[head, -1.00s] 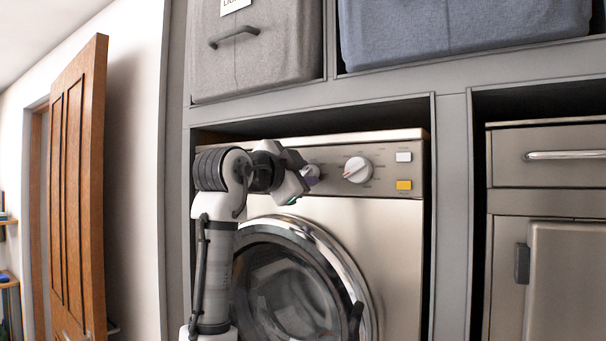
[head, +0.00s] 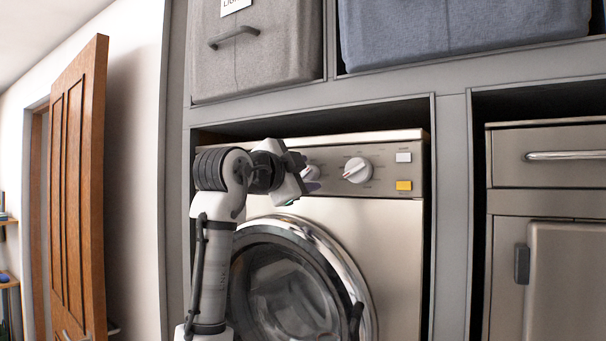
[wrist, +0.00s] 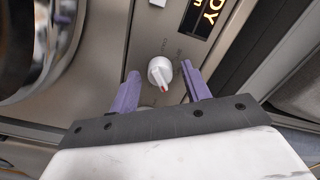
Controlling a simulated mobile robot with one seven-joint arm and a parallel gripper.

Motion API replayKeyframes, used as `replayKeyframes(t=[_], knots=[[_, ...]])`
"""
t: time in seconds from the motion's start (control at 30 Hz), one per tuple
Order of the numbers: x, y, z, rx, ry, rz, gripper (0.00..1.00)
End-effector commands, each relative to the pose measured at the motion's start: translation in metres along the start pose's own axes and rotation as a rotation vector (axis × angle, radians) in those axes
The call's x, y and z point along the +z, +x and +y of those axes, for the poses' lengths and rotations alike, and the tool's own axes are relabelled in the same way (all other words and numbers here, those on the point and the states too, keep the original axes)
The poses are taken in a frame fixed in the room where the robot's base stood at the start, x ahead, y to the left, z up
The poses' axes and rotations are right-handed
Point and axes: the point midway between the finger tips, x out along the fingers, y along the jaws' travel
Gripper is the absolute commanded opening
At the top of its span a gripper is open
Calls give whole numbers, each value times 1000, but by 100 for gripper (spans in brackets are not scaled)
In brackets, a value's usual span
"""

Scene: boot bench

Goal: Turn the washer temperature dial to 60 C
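The right dial (head: 357,170) stands clear of my arm. In the wrist view a white dial (wrist: 160,72) with a red pointer mark sits between the purple fingertips of my gripper (wrist: 161,72). The fingers are open, with a gap on each side of the dial.
The round washer door (head: 295,285) is below the panel. A white button (head: 403,157) and a yellow button (head: 404,185) are at the panel's right. A dark display (wrist: 206,14) shows in the wrist view. Grey cabinet frame (head: 453,200) surrounds the washer.

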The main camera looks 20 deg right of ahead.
Motion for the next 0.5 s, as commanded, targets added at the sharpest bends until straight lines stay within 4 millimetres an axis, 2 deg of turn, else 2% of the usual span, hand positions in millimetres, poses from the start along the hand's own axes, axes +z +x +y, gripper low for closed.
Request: replayKeyframes(t=[0.33,0.5], knots=[[1,-3,0,-1,0,-1,50],[3,-24,3,-3,2,-1,50]])
